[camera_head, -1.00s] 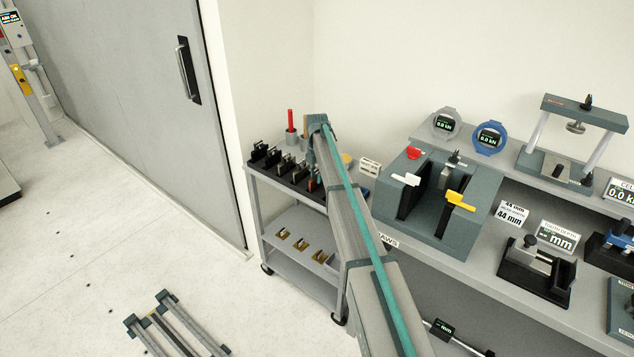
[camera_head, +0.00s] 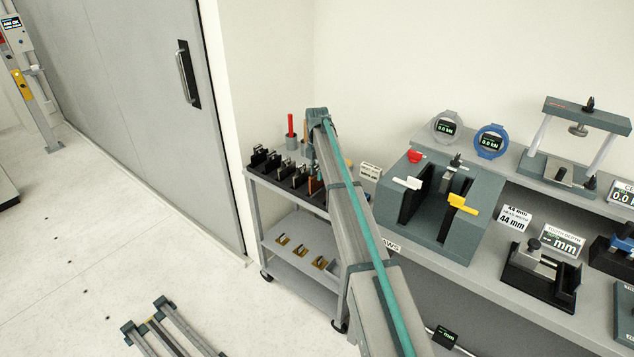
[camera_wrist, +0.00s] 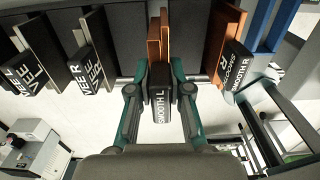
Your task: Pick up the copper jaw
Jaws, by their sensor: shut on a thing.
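My gripper (camera_wrist: 159,80) is shut on the copper jaw, a copper-coloured plate (camera_wrist: 155,45) with a dark block labelled "SMOOTH L" (camera_wrist: 160,106) between the two fingers in the wrist view. A second copper jaw (camera_wrist: 224,45), labelled "SMOOTH R", stands apart to its right. In the head view my gripper is mostly hidden behind my arm, over the right part of the cart's top. A little copper colour (camera_head: 315,186) shows beside the arm there. I cannot tell whether the held jaw is clear of its rack.
Dark jaws labelled "VEE" (camera_wrist: 85,70) stand left of the held jaw. The cart (camera_head: 300,223) has several brass-coloured pieces on its lower shelf. A red-handled tool (camera_head: 290,126) stands at its back. The grey vise-like fixture (camera_head: 470,225) stands on the bench to the right.

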